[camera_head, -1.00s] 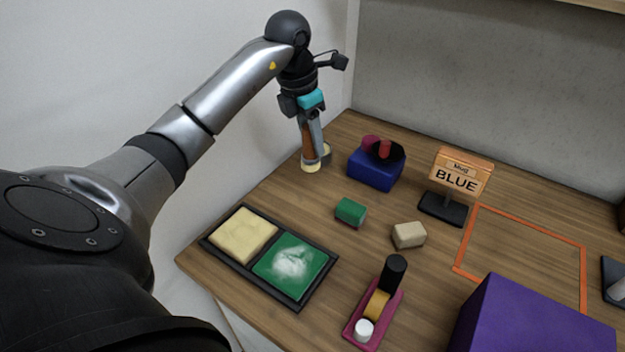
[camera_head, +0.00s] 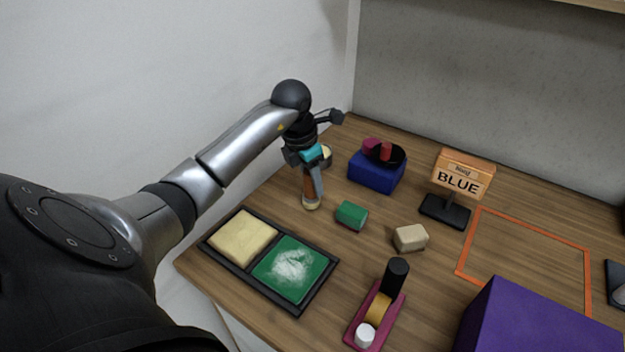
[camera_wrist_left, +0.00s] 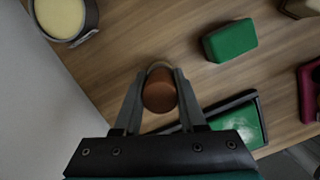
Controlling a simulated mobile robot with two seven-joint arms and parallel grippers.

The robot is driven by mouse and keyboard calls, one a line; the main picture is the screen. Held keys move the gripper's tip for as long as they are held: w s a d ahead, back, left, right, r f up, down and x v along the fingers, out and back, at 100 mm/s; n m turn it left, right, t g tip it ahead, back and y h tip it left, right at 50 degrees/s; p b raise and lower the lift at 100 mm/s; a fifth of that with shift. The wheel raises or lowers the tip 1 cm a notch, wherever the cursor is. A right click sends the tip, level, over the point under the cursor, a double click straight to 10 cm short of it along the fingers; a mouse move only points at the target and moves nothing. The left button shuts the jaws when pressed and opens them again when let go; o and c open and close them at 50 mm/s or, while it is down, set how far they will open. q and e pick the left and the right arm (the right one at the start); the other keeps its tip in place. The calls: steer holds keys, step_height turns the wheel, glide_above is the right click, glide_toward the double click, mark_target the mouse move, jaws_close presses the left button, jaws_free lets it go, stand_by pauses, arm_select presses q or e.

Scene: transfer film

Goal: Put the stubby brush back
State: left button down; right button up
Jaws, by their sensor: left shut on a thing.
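My left gripper (camera_head: 313,172) is shut on the stubby brush (camera_head: 309,187), which has a brown handle and a pale lower end. The brush hangs roughly upright, left of the green block; whether its lower end touches the table I cannot tell. In the left wrist view the round brown end of the brush (camera_wrist_left: 159,95) sits between the two fingers, hiding most of its lower end. A dark round pot with cream contents (camera_head: 326,155) stands behind the gripper, partly hidden by it. It shows at upper left in the left wrist view (camera_wrist_left: 62,18). My right gripper is not in view.
A green block (camera_head: 351,215) and beige block (camera_head: 411,238) lie nearby. A black tray (camera_head: 215,252) holds cream and powdery green pads. A blue box (camera_head: 376,174), BLUE sign (camera_head: 461,178), magenta holder (camera_head: 359,325) and purple box (camera_head: 530,320) stand around. An orange outline (camera_head: 530,230) is empty.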

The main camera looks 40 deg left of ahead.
arm_select(q)
steer(key=shift+f, duration=0.15)
steer(key=shift+c, duration=2.4)
jaws_free()
steer(key=shift+r, duration=0.45)
steer(key=p+v, duration=0.1)
steer(key=v, duration=1)
steer(key=shift+r, duration=0.3)
